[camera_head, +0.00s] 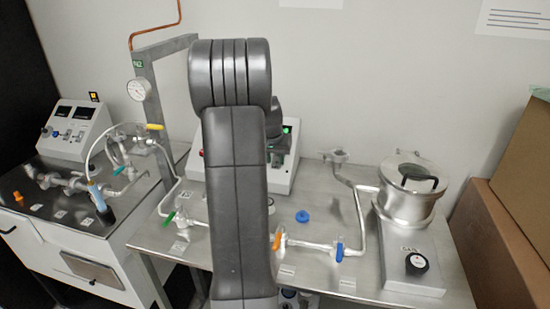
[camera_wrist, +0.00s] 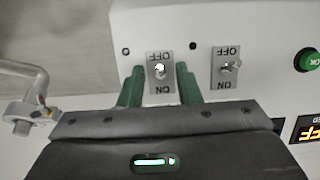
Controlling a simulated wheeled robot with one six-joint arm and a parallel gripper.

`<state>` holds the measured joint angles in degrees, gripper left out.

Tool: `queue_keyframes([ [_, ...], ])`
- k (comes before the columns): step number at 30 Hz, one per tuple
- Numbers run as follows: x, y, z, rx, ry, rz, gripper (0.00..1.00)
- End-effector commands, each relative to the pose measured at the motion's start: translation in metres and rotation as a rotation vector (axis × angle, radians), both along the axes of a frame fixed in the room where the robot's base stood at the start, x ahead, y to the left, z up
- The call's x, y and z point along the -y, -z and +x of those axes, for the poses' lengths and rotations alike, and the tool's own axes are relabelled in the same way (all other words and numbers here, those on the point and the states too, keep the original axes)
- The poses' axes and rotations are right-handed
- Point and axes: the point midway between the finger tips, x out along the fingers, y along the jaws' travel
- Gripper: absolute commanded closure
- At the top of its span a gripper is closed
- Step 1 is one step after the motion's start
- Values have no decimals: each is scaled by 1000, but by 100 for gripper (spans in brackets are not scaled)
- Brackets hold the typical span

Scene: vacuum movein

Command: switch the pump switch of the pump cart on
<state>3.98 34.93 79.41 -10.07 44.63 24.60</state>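In the wrist view, a pale control panel (camera_wrist: 135,22) carries two metal toggle switches, a left switch (camera_wrist: 160,70) and a right switch (camera_wrist: 229,68). Each has a plate reading OFF at the top and ON at the bottom, upside down in the picture. My gripper (camera_wrist: 159,80) is open, its green fingers apart on either side of the left switch. I cannot tell whether they touch it, nor how its lever is set. In the head view, the control box (camera_head: 284,179) stands mid-bench, largely hidden by my arm; its switches and my fingertips are hidden.
In the wrist view, a green button (camera_wrist: 307,60) and an amber display (camera_wrist: 306,128) sit right of the switches. Another control box (camera_head: 75,130) stands far left.

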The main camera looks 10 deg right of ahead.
Motion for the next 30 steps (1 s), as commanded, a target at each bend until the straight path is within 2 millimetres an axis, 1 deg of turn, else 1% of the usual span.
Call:
queue_keyframes([
  [2, 0, 0, 0, 0, 0, 0, 69],
  [3, 0, 0, 0, 0, 0, 0, 71],
  [7, 0, 0, 0, 0, 0, 0, 97],
  [8, 0, 0, 0, 0, 0, 0, 100],
  [20, 0, -4, 1, -32, 1, 11, 100],
  [26, 2, -10, 4, -105, 1, 44, 100],
  [30, 3, -13, 7, -185, 2, 77, 100],
])
